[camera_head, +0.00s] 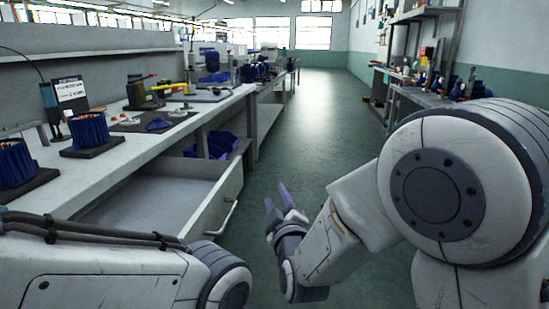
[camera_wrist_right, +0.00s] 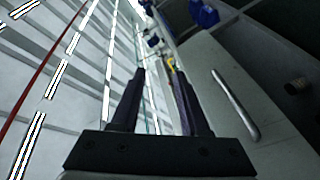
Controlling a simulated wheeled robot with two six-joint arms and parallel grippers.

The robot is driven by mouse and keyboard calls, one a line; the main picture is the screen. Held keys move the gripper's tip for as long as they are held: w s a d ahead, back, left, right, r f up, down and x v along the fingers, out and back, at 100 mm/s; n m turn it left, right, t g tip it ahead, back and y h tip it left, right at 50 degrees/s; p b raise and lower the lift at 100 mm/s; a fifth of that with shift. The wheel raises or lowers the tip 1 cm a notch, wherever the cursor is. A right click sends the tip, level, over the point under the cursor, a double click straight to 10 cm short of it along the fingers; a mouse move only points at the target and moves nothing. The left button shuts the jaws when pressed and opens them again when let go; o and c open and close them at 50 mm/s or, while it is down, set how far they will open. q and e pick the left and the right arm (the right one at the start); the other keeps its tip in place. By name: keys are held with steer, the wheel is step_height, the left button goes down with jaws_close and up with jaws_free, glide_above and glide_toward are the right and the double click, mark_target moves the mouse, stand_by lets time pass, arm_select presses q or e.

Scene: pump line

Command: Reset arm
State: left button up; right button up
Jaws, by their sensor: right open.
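My right gripper (camera_head: 277,196) is in the middle of the head view, held over the aisle floor just right of the open drawer. Its two dark fingers point up and stand apart. In the right wrist view the fingers of this gripper (camera_wrist_right: 158,72) are apart with nothing between them. My left arm's grey and white links cross the lower left of the head view, but its gripper is out of frame.
An open drawer (camera_head: 222,204) with a handle juts from the workbench (camera_head: 150,148). Another bench (camera_head: 425,97) lines the right. The aisle floor (camera_head: 305,120) is clear.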

steer(key=s+d+f+m+g+h, duration=0.1)
steer(key=s+d+f+m+g, duration=0.1)
steer(key=d+f+m+g, duration=0.25)
steer(key=s+d+f+m+g+h, duration=0.1)
steer(key=s+d+f+m+g, duration=0.2)
steer(key=d+f, duration=0.35)
steer(key=s+d+f+m+g+h, duration=0.1)
steer(key=s+d+f+m+g, duration=0.1)
steer(key=s+d+f+g, duration=0.3)
steer(key=s+d+f+m+g+h, duration=0.1)
steer(key=s+d+m+g, duration=0.15)
steer(key=s, duration=0.45)
steer(key=s+a+r+n+g, duration=0.1)
steer(key=s+a+r+n, duration=0.1)
steer(key=s+a, duration=0.25)
steer(key=s+a+r+n+g+y, duration=0.1)
steer(key=s+a+r+n, duration=0.1)
steer(key=s+a+n, duration=0.3)
steer(key=s+a+r+g, duration=0.1)
steer(key=s+a+r, duration=0.1)
steer(key=s+a, duration=0.3)
arm_select(q)
step_height(320, 180, up, 36)
steer(key=p, duration=3.6)
steer(key=shift+r, duration=0.15)
arm_select(e)
step_height(320, 180, up, 36)
steer(key=d, duration=0.1)
steer(key=shift+s+d, duration=0.2)
steer(key=shift+s, duration=0.1)
